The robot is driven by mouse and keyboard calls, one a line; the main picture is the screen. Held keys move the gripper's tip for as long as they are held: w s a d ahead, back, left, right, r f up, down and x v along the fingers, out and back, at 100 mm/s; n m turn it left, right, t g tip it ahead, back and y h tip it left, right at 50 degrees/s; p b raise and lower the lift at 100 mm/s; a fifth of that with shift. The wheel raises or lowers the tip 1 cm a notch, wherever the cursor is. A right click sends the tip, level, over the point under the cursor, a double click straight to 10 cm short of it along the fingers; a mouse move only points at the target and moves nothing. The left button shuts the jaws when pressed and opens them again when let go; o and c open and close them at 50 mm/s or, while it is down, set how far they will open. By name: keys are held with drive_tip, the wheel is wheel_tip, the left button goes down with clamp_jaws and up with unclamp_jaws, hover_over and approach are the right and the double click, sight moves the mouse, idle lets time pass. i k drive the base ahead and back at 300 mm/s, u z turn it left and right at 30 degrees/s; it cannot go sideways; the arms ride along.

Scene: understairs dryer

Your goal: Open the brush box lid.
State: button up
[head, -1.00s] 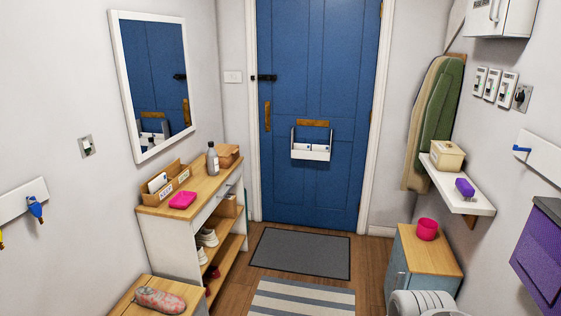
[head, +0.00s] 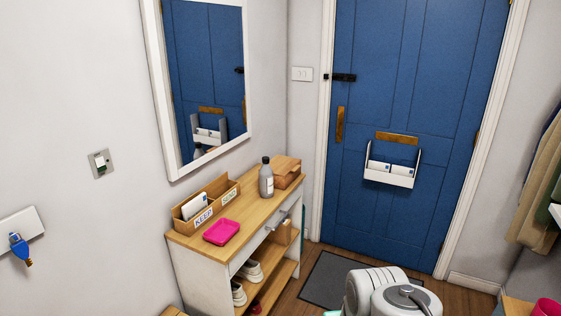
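A small wooden box (head: 287,172) with a flat lid sits at the far end of the shoe cabinet's top, behind a grey bottle; it is probably the brush box, though I see no label on it. Its lid looks shut. The bottle (head: 266,178) stands close in front of it and hides part of its left side. My gripper is not in view; only pale rounded links of my arm show at the bottom, right of the cabinet and well apart from the box.
A mirror (head: 203,80) hangs above. A blue door (head: 410,110) with a letter holder is at the back, a dark mat (head: 325,280) before it.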

sight(282, 166)
drive_tip(key=z, duration=0.7)
drive_tip(key=i, duration=2.55)
drive_tip(key=u, duration=2.65)
